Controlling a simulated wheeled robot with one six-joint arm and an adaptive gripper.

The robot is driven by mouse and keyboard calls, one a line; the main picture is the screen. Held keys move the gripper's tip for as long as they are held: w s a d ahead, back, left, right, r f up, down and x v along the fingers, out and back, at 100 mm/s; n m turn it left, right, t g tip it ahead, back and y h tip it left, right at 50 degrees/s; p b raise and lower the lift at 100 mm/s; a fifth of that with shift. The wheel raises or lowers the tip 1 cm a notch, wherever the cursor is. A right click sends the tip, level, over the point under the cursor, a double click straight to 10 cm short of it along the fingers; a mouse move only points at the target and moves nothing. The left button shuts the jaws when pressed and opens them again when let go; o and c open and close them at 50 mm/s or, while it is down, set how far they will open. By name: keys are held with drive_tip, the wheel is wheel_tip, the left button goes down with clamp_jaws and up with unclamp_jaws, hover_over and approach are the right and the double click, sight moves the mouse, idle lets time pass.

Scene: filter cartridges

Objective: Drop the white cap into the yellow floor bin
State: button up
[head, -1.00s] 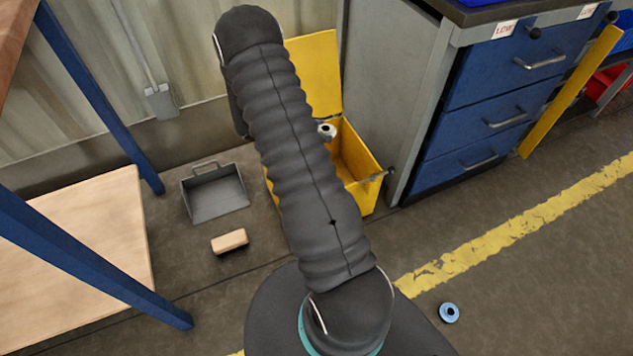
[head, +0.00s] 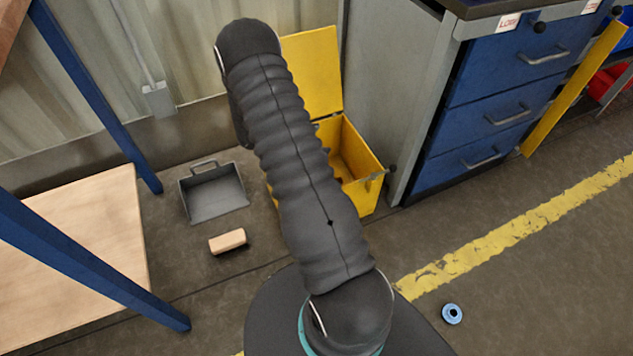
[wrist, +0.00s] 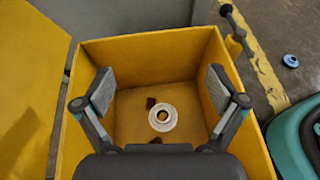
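The white cap (wrist: 163,117) shows in the wrist view inside the yellow floor bin (wrist: 140,47), at or close to its bottom, with its round hole facing up. My gripper (wrist: 160,88) is open above the bin, its two fingers wide apart and nothing between them. The cap is below the fingers and apart from them. In the head view, the bin (head: 366,154) stands with its lid raised, partly hidden behind my arm. My gripper and the cap are hidden there.
Small dark brown pieces (wrist: 151,103) lie in the bin near the cap. A blue ring (head: 452,314) lies on the floor. A grey dustpan (head: 213,192) and a tan block (head: 227,241) lie left of the bin. A blue drawer cabinet (head: 490,110) stands to its right.

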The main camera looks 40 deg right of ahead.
drive_tip(key=v, duration=1.2)
drive_tip(key=shift+f, duration=0.1)
idle(0.4)
drive_tip(key=s+a+m+g+y, duration=0.1)
drive_tip(key=s+a+m+y, duration=0.45)
drive_tip(key=s, duration=0.25)
drive_tip(key=s+a+r+m+t+y, duration=0.2)
drive_tip(key=s+r, duration=0.4)
drive_tip(key=r, duration=0.3)
drive_tip(key=s+a+r+m+t+y, duration=0.2)
drive_tip(key=s+a+r+t, duration=0.3)
drive_tip(key=r, duration=0.5)
drive_tip(key=s+a+r+m+t+y, duration=0.3)
drive_tip(key=s+a+r, duration=0.4)
drive_tip(key=r, duration=0.3)
drive_tip(key=shift+r+m+t, duration=0.2)
drive_tip(key=shift+m+t, duration=0.4)
drive_tip(key=shift+m, duration=0.15)
